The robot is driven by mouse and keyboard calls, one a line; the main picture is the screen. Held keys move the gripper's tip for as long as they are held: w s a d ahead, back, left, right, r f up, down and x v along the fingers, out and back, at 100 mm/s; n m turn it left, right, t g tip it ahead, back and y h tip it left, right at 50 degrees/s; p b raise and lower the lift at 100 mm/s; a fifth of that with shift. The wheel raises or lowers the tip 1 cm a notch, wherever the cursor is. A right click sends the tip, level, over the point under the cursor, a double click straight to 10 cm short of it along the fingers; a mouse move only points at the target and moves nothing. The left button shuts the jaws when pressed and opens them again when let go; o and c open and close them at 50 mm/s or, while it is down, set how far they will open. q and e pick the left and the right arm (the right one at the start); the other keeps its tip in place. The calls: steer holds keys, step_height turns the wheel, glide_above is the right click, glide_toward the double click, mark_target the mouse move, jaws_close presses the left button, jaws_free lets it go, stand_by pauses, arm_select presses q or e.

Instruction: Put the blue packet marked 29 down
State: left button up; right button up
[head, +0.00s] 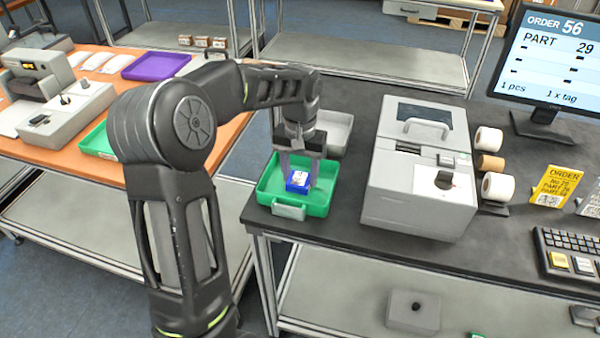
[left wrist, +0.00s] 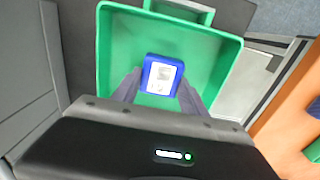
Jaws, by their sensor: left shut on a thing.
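The blue packet (head: 298,181) with a white label is between the fingers of my left gripper (head: 299,172), which is shut on it. The packet also shows in the left wrist view (left wrist: 161,75), with a finger of the left gripper (left wrist: 160,88) on each side. The number on its label is too small to read. Packet and fingertips are inside the outline of the green tray (head: 318,206) on the dark bench. I cannot tell whether the packet touches the tray floor. My right gripper is not in view.
An order screen (head: 550,60) shows part 29. Label rolls (head: 497,187), a yellow order card (head: 556,187) and a keyboard (head: 570,250) are farther right.

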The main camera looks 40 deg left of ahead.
mark_target(300, 176)
arm_select(q)
steer(key=shift+f, duration=0.15)
steer(key=o, duration=1.5)
steer(key=shift+r, duration=0.45)
step_height(300, 176, up, 8)
steer(key=shift+f, duration=0.1)
steer(key=shift+r+p, duration=0.65)
steer(key=shift+r, duration=1.15)
